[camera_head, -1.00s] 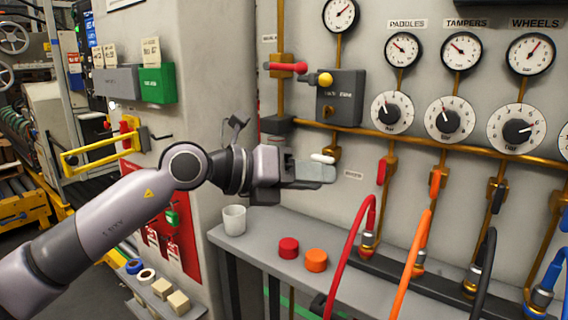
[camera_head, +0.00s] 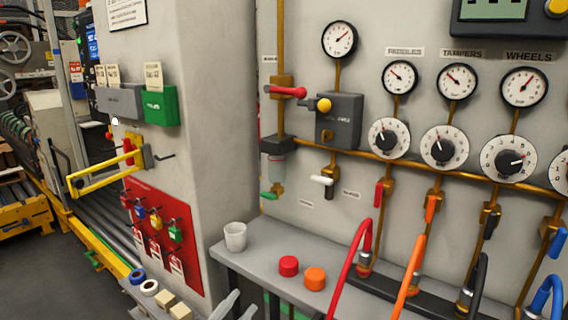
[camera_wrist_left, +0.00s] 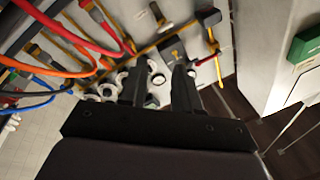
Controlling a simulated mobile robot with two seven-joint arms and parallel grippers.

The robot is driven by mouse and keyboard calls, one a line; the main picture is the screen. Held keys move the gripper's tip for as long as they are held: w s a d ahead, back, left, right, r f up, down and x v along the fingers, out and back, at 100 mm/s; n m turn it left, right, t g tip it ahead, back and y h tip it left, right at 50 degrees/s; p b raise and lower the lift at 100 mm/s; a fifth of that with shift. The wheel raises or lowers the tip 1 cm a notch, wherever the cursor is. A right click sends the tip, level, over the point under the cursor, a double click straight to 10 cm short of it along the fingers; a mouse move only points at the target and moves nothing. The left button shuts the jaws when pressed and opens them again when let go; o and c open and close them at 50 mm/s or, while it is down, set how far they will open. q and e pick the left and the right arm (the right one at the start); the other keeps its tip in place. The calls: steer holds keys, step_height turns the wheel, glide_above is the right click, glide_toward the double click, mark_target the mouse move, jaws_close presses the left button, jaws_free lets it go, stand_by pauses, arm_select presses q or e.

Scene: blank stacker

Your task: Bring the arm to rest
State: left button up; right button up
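My left gripper (camera_head: 236,306) shows only as two grey fingertips at the bottom edge of the head view, in front of the shelf. The rest of my left arm is out of that picture. In the left wrist view the gripper's two dark fingers (camera_wrist_left: 157,75) stand apart with nothing between them, so it is open and empty. My right gripper is in neither view.
A grey shelf (camera_head: 265,258) holds a white cup (camera_head: 235,237), a red cap (camera_head: 289,266) and an orange cap (camera_head: 314,278). Coloured hoses, such as the red one (camera_head: 347,262), arch in front of the wall. A yellow handle (camera_head: 103,173) juts out at left.

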arm_select(q)
steer(key=s+a+f+n+g+y+p, duration=0.1)
steer(key=s+a+f+n+g+y, duration=0.2)
steer(key=s+f, duration=0.7)
steer(key=s+a+f+n+g+y+p, duration=0.2)
steer(key=s+a+f+n+g+y, duration=0.2)
steer(key=s+a+f+n, duration=0.4)
step_height(320, 180, down, 2)
steer(key=shift+s+a+f+y, duration=0.2)
steer(key=shift+s+a+y, duration=0.25)
steer(key=shift+s, duration=0.6)
